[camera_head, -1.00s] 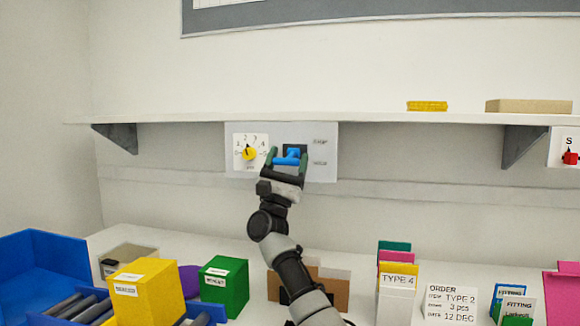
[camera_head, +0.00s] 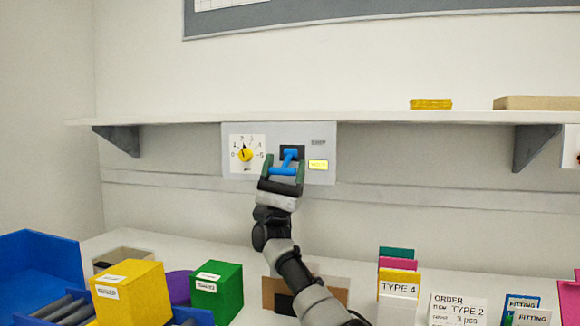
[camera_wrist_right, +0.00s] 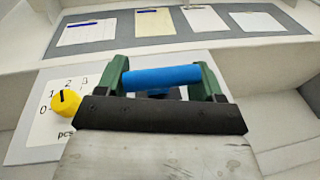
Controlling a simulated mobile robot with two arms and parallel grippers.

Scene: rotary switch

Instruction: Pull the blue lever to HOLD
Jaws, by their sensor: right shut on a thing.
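The blue lever (camera_head: 287,166) sticks out of a dark slot in the pale wall panel (camera_head: 232,178). Its blue crossbar lies low, near the bottom of the slot. My right gripper (camera_head: 285,171) is shut on the crossbar, one green finger at each end. The right wrist view shows the blue bar (camera_wrist_right: 161,77) held between the green fingers (camera_wrist_right: 161,80). Of the two labels right of the lever, the lower one (camera_head: 318,165) is lit yellow and the upper one (camera_head: 318,142) is grey. Their text is too small to read. My left gripper is not in view.
A yellow rotary knob (camera_head: 245,154) sits on a numbered dial left of the lever. A shelf (camera_head: 200,118) runs just above the panel. Below, the table holds a yellow box (camera_head: 133,295), a green box (camera_head: 216,291) and card holders (camera_head: 398,275).

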